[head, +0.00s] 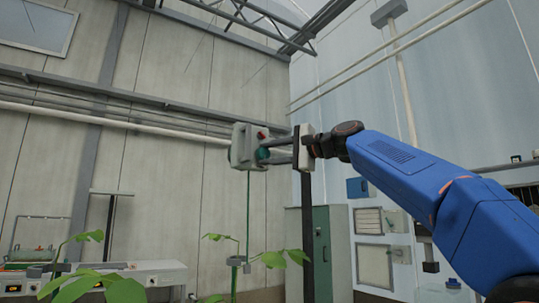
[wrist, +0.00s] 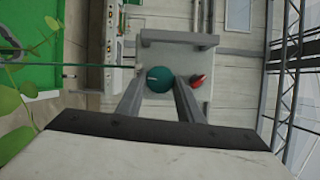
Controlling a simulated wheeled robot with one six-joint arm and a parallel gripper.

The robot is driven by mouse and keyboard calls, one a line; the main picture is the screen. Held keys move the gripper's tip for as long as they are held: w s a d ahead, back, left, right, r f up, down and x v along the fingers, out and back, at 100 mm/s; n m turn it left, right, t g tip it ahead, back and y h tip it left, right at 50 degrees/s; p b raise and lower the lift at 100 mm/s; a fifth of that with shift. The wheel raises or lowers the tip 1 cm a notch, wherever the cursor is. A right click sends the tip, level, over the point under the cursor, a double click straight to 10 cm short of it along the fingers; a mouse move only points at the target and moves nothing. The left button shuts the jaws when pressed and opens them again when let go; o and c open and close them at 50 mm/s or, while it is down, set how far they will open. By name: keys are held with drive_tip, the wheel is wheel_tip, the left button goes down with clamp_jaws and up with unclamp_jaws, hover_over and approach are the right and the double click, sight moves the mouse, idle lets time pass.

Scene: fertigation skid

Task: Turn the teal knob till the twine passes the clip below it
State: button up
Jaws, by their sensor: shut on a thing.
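The teal knob (head: 263,154) sits on the face of a pale grey box (head: 238,146) held up high; in the wrist view the knob (wrist: 158,79) is round with a small light mark. My gripper (head: 274,151) reaches in from the right, its two grey fingers on either side of the knob and shut on it. The green twine (head: 248,205) hangs straight down from the box. It runs leftward from the box in the turned wrist view (wrist: 95,66). A grey clip (head: 236,261) is low on the plant beneath the box. The twine's end is not clear.
A red button (head: 262,135) is on the box beside the knob, close to one finger (wrist: 198,80). Leafy plants (head: 275,259) stand below. A green cabinet (head: 321,248) and wall panels are behind. The air around the box looks clear.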

drive_tip(key=o, duration=1.1)
drive_tip(key=shift+c, duration=0.2)
drive_tip(key=v, duration=1.7)
drive_tip(key=shift+d, duration=0.25)
drive_tip(key=shift+f, duration=0.1)
drive_tip(key=s+d+f+h, duration=0.1)
drive_tip(key=s+f+h, duration=0.1)
drive_tip(key=f, duration=0.7)
drive_tip(key=s+d+f+h, duration=0.1)
drive_tip(key=s+f+h, duration=0.15)
drive_tip(key=f, duration=0.65)
drive_tip(key=s+d+f+n+g+h, duration=0.1)
drive_tip(key=s+d+f, duration=0.4)
drive_tip(key=f, duration=1.2)
drive_tip(key=s+d+f+n+g+h, duration=0.2)
drive_tip(key=s+d+f+n+h, duration=0.2)
drive_tip(key=s+f, duration=0.8)
drive_tip(key=s+d+f+n+g+h, duration=0.2)
drive_tip(key=s+d+f+h, duration=0.3)
drive_tip(key=f, duration=1.8)
drive_tip(key=s+d, duration=0.1)
drive_tip(key=s, duration=0.3)
drive_tip(key=shift+s+f+n+h, duration=0.2)
drive_tip(key=shift+f+n+h, duration=0.1)
drive_tip(key=shift+h, duration=0.05)
